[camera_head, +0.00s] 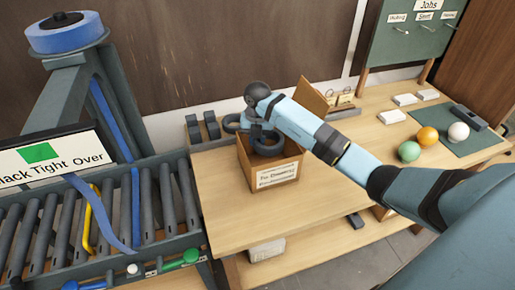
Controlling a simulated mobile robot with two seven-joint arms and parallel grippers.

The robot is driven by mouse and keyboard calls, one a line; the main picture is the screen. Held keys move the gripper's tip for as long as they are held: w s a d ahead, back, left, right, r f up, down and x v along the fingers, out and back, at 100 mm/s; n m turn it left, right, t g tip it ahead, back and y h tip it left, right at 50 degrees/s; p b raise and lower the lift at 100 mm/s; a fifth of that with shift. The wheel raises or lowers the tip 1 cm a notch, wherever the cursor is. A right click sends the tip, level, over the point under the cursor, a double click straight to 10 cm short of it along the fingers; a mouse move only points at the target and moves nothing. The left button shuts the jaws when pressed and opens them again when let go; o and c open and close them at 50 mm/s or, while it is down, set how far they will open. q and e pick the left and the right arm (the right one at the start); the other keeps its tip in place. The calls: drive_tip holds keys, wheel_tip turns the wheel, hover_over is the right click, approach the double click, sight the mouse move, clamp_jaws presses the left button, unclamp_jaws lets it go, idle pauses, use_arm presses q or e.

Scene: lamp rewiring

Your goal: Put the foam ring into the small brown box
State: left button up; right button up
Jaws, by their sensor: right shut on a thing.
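The small brown box (258,180) stands open on the wooden table, with a printed label on its front and a flap raised at the right. A dark grey foam ring (268,145) shows in the box's opening, under the end of my right arm. My right gripper (259,132) is over the box and shut on this ring; its fingers are mostly hidden by the wrist. I cannot tell whether the ring touches the box floor. My left gripper is out of view.
Several other dark pieces (212,125) stand in a row behind the box at the left. A roller conveyor (110,215) fills the left side. The table front is mostly clear.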

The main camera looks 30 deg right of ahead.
wheel_tip(320, 180, down, 5)
drive_tip(key=shift+r, duration=0.1)
idle(0.3)
drive_tip(key=shift+s+f, duration=0.15)
drive_tip(key=shift+f, duration=0.45)
drive_tip(key=o, duration=0.9)
drive_tip(key=shift+s+a+f, duration=0.1)
drive_tip(key=shift+s+f, duration=0.05)
drive_tip(key=shift+f, duration=0.05)
drive_tip(key=shift+r, duration=0.2)
drive_tip(key=r, duration=0.4)
drive_tip(key=r+b, duration=0.1)
drive_tip(key=r, duration=0.8)
drive_tip(key=shift+w+r, duration=0.1)
drive_tip(key=shift+w, duration=0.2)
